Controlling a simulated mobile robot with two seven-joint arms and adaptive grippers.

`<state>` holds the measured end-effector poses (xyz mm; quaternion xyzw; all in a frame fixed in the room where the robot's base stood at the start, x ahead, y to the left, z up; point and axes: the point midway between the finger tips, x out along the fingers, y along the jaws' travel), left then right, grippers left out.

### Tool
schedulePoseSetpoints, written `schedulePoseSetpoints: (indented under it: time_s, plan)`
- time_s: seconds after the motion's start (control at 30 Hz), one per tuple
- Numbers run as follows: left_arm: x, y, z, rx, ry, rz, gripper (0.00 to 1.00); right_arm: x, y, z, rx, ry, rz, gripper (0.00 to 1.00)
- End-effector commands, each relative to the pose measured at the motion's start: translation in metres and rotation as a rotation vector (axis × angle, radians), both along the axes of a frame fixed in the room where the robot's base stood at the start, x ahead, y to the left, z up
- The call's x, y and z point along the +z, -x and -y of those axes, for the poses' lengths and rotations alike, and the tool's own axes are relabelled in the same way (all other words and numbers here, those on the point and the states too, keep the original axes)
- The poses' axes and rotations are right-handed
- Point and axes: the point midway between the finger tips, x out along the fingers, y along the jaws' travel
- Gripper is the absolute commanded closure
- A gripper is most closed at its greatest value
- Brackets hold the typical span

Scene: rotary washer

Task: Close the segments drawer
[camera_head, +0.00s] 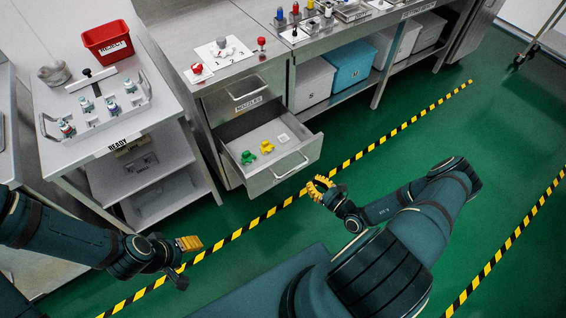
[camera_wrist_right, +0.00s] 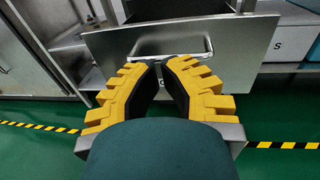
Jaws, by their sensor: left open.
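An open drawer (camera_head: 307,157) extends from the steel cabinet in the head view. Its own label cannot be read. Green and yellow pieces and a small white piece lie inside. Its metal handle (camera_wrist_right: 172,42) is ahead of my right gripper in the wrist view. My right gripper (camera_head: 320,186) is in front of the drawer, low and near the handle; contact cannot be made out. In the wrist view its yellow fingertips (camera_wrist_right: 161,63) are close together, with nothing visible held between them. My left gripper (camera_head: 188,245) is open and empty, away from the drawer at lower left.
A shut drawer labelled NOZZLES (camera_head: 241,92) is above the open one. A white stand (camera_head: 100,140) with a red bin (camera_head: 108,41) is at left. White and blue boxes (camera_head: 350,65) sit under the bench at right. The green floor before the drawer is clear.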

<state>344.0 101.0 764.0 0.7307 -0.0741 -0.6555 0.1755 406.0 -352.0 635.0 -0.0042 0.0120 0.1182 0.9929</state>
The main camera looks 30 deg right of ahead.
Motion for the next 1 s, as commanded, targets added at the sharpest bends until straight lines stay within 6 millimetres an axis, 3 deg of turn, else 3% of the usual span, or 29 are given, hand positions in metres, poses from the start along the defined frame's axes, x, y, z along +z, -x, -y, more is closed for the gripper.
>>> schedulePoseSetpoints:
  time_s: [0.03, 0.13, 0.33, 0.8, 1.0]
  plan:
    - [0.000, 0.000, 0.000, -0.001, 0.000, 0.000, 0.43, -0.003, 0.004, 0.015, -0.062, -0.004, 0.008, 1.00]
    - [0.000, 0.000, 0.000, -0.001, 0.000, 0.000, 0.43, -0.006, 0.009, 0.032, -0.139, -0.008, 0.022, 1.00]
    - [-0.001, 0.000, 0.001, -0.001, 0.001, 0.000, 0.43, -0.007, -0.001, 0.037, -0.163, -0.007, 0.027, 1.00]
    - [-0.014, 0.000, 0.000, -0.003, 0.001, 0.001, 0.43, -0.008, -0.088, 0.028, -0.157, -0.007, 0.026, 1.00]
    - [-0.020, -0.001, 0.000, -0.002, -0.001, 0.004, 0.43, -0.008, -0.116, 0.026, -0.158, -0.007, 0.026, 1.00]
